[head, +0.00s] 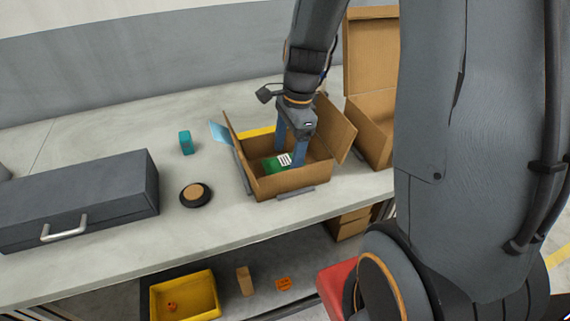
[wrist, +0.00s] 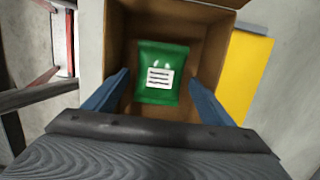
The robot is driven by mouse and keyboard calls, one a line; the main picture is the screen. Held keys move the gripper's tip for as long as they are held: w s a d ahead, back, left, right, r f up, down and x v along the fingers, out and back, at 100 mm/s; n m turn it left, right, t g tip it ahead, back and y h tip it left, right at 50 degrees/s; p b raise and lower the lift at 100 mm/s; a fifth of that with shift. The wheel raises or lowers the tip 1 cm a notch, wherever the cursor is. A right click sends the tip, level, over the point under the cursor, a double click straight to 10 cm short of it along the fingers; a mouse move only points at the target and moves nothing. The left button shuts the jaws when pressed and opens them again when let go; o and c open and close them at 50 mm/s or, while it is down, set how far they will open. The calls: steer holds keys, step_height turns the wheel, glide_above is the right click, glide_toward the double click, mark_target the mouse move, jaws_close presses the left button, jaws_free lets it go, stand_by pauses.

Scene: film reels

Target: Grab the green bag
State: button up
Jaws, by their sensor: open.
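The green bag (head: 270,164) lies in an open cardboard box (head: 291,184) on the table. In the wrist view the bag (wrist: 162,62) is green with a white label bearing dark lines, and it lies inside the box. My gripper (head: 290,160) reaches down into the box from above. In the wrist view its two blue fingers (wrist: 160,88) are spread wide, one on each side of the bag. The box's front wall hides the bag's lower part in the head view.
A second, taller cardboard box (head: 370,60) stands behind to the right. A yellow flat item (head: 258,132) lies behind the box. A dark case (head: 80,200), a round black item (head: 195,195) and a teal item (head: 186,142) are to the left. A yellow bin (head: 186,297) sits below.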

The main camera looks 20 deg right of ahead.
steer(key=shift+a+f, duration=0.2)
steer(key=shift+f, duration=0.9)
steer(key=c, duration=1.3)
steer(key=shift+o, duration=0.2)
